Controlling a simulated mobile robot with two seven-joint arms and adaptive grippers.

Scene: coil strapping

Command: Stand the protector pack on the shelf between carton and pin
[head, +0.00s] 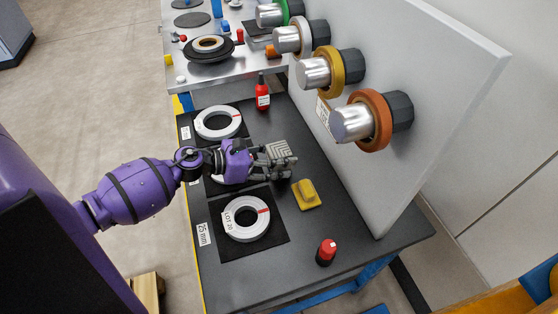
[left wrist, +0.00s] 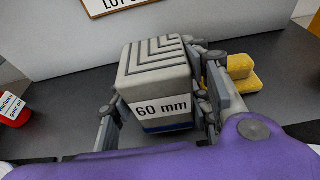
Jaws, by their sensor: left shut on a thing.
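The protector pack (head: 278,153) is a grey block with nested angular lines on its top. In the left wrist view the pack (left wrist: 160,85) shows a "60 mm" label and a blue band near its bottom. My left gripper (head: 279,162) is shut on it, with one finger on each side, over the dark table. In the left wrist view the gripper (left wrist: 160,112) has the pack roughly upright between its fingers. I cannot tell whether the pack touches the table. My right gripper is not in view. I cannot make out the shelf, carton or pin.
A yellow block (head: 308,194) lies just right of the gripper. White rings (head: 246,219) lie on dark mats. A grey panel (head: 430,100) with protruding spools (head: 370,120) borders the right.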

